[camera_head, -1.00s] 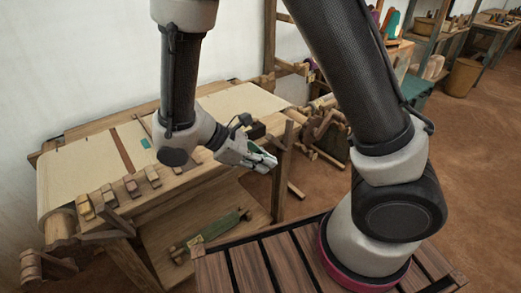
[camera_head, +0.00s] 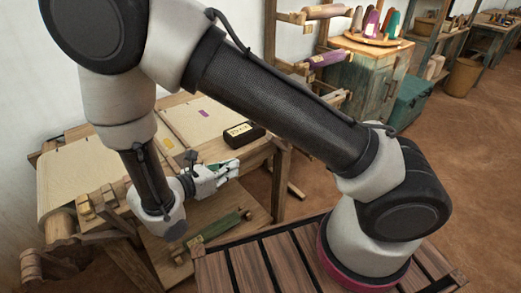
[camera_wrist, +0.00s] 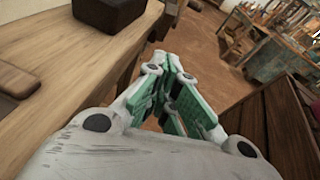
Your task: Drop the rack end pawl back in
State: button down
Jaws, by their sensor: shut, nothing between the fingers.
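My gripper (camera_head: 232,168) is shut and empty at the loom's front edge, below the black box. In the wrist view its green-padded fingers (camera_wrist: 168,62) come together in front of a wooden beam (camera_wrist: 75,85), with nothing between them. The wooden loom carries cream cloth (camera_head: 75,178). Several small wooden blocks (camera_head: 84,207) sit on its front beam at left, partly hidden by my arm. I cannot tell which piece is the rack end pawl.
A black labelled box (camera_head: 240,134) stands on the loom top; its dark body shows in the wrist view (camera_wrist: 106,12). A slatted wooden surface (camera_head: 285,262) is in front. Open earthen floor (camera_head: 455,150) lies right.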

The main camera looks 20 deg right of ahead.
jog(key=r+x, duration=0.1)
jog(key=x, duration=0.7)
jog(key=r+x, duration=0.1)
jog(key=x, duration=0.3)
jog(key=shift+w+d+r, duration=0.2)
jog(key=shift+w+d, duration=0.2)
jog(key=shift+d, duration=0.2)
jog(key=shift+r, duration=0.1)
